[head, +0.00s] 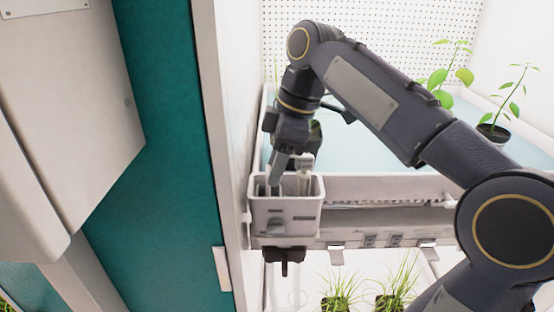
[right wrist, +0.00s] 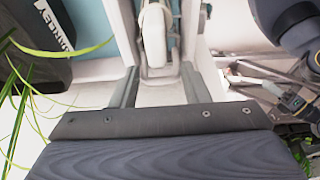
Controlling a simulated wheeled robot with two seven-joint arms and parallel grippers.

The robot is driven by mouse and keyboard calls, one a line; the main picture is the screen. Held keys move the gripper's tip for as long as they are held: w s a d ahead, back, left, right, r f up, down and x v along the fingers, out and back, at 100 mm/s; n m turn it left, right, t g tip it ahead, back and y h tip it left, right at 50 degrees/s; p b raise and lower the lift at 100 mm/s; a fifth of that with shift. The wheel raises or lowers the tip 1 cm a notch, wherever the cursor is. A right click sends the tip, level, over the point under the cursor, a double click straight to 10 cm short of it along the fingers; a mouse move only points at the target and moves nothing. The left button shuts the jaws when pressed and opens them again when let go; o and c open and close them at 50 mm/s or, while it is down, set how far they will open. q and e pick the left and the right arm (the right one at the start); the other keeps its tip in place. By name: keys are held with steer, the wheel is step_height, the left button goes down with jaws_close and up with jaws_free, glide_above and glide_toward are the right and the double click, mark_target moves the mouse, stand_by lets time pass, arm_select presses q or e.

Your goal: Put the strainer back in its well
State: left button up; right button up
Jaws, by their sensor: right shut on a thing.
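The well (head: 286,222) is a pale grey open-topped box at the front left corner of the growth tray. My right gripper (head: 289,172) points down into its mouth, with fingertips near the rim. It is shut on the strainer (head: 290,186), a pale piece that shows only in part between the fingers and inside the well. In the right wrist view a pale upright part, seemingly the strainer (right wrist: 154,38), stands between my two grey fingers (right wrist: 158,85). The strainer's lower end is hidden by the well wall, so I cannot tell how deep it sits. My left gripper is not in view.
The tray (head: 385,186) runs right from the well, with potted seedlings (head: 493,132) at the back right. A white chamber post (head: 225,150) stands close left of the well. A dark valve (head: 284,257) hangs below it. Grassy plants (head: 340,290) stand on the lower level.

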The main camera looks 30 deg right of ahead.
steer(key=shift+f, duration=0.5)
steer(key=o, duration=1.3)
steer(key=p+v, duration=0.1)
steer(key=v, duration=0.6)
steer(key=shift+d+r, duration=0.15)
steer(key=shift+r, duration=0.25)
